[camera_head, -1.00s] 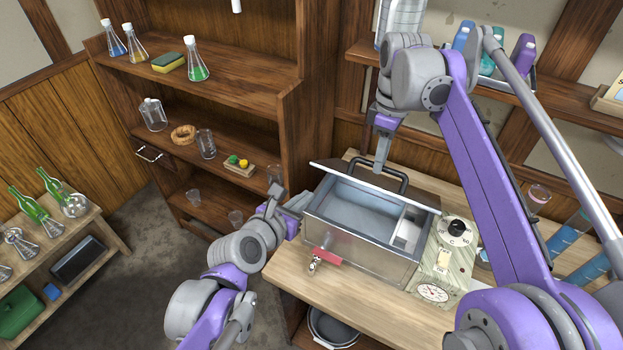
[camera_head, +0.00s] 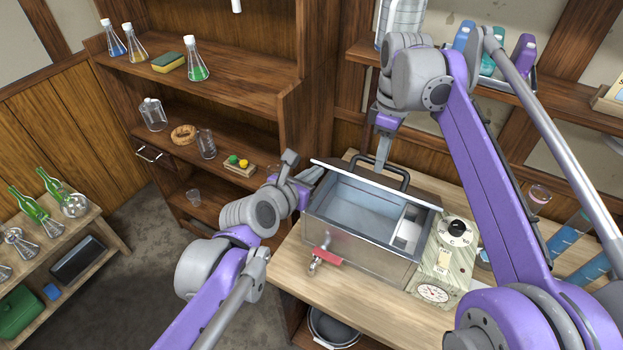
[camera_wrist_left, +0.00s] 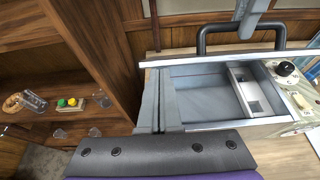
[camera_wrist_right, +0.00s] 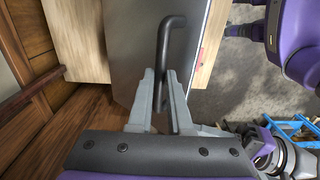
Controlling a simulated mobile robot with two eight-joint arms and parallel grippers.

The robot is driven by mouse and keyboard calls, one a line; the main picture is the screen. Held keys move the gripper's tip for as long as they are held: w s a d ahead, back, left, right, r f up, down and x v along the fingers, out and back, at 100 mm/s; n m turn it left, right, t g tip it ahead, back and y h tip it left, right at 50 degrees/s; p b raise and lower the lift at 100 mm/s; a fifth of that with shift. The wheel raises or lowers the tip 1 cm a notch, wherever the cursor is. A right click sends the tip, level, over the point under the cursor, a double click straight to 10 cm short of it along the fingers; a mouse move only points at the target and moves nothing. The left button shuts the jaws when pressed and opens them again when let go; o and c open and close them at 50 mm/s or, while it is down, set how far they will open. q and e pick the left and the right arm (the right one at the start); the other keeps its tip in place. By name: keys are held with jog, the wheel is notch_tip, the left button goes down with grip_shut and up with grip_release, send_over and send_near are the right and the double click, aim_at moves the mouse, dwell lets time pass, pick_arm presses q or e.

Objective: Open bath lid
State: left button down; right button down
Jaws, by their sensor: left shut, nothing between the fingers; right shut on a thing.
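The metal bath (camera_head: 355,245) stands on the wooden bench with its inside showing. Its lid (camera_head: 375,183) is tilted up along the back edge, with a dark handle (camera_head: 384,168) on it. My right gripper (camera_head: 382,160) is shut on the lid handle, which also shows between its fingers in the right wrist view (camera_wrist_right: 172,60). My left gripper (camera_head: 312,178) is shut and empty at the bath's left end, near the lid's left corner. In the left wrist view its fingers (camera_wrist_left: 159,100) stand beside the bath's left wall.
A red-handled tap (camera_head: 325,257) sticks out from the bath's front. A control box with a dial (camera_head: 447,250) stands at its right. Shelves with flasks (camera_head: 195,62) rise behind on the left.

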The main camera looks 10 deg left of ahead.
pick_arm(q)
jog(key=shift+w+d+r, duration=0.1)
jog(key=shift+w+r, duration=0.15)
jog(key=shift+w, duration=0.15)
pick_arm(e)
jog(key=shift+w+f, duration=0.1)
jog(key=shift+f, duration=0.05)
jog(key=c, duration=0.8)
grip_release()
jog(key=shift+c, duration=0.2)
pick_arm(q)
jog(key=shift+d, duration=0.1)
jog(key=shift+f, duration=0.1)
